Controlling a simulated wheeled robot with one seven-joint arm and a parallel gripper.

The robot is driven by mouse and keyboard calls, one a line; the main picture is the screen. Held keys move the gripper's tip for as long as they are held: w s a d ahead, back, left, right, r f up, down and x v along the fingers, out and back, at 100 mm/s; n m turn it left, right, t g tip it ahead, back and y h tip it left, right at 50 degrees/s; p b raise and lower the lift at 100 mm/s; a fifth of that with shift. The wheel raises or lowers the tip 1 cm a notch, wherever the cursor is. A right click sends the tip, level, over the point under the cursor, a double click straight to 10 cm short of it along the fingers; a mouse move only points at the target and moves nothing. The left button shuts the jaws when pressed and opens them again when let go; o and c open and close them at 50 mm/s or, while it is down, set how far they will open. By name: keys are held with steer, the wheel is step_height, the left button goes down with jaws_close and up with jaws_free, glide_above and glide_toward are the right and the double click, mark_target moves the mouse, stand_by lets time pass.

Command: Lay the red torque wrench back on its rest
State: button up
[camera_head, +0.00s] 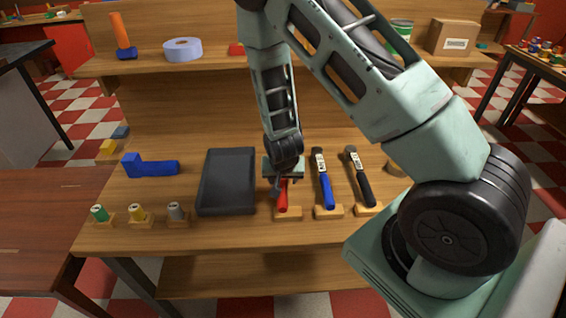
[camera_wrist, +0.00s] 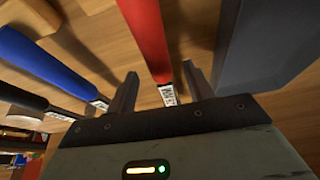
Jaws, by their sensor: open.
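The red torque wrench (camera_head: 283,196) lies on the workbench with its red handle over a small wooden rest (camera_head: 291,213). My gripper (camera_head: 279,184) is above the wrench's far part and hides its head. In the wrist view, the red wrench (camera_wrist: 146,40) runs between the two fingers of my gripper (camera_wrist: 160,88), with a gap on each side. The fingers are open. Whether the wrench bears fully on its rest cannot be told.
A blue wrench (camera_head: 324,184) and a black wrench (camera_head: 361,181) lie on rests to the right. A dark tray (camera_head: 228,181) is close on the left. A blue part (camera_head: 151,166) and several small spools (camera_head: 137,213) are farther left. A shelf (camera_head: 215,61) runs behind.

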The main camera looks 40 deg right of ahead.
steer(key=v, duration=1.4)
steer(key=shift+r, duration=0.15)
steer(key=shift+a, duration=0.1)
steer(key=s+a+r+n+g+y+b, duration=0.15)
steer(key=s+a+n, duration=0.25)
steer(key=a, duration=0.4)
steer(key=s+a+r+n+g+y+b, duration=0.1)
steer(key=s+a+r+n+y, duration=0.2)
steer(key=a, duration=0.5)
steer(key=s+a+r+n+b, duration=0.1)
steer(key=s+a+n, duration=0.1)
steer(key=s+n, duration=0.2)
steer(key=s+a+r+n+g+h, duration=0.1)
steer(key=s+n, duration=0.3)
steer(key=s, duration=0.4)
steer(key=shift+s+a+r+b, duration=0.15)
steer(key=shift+a+r+b, duration=0.25)
steer(key=shift+r, duration=0.35)
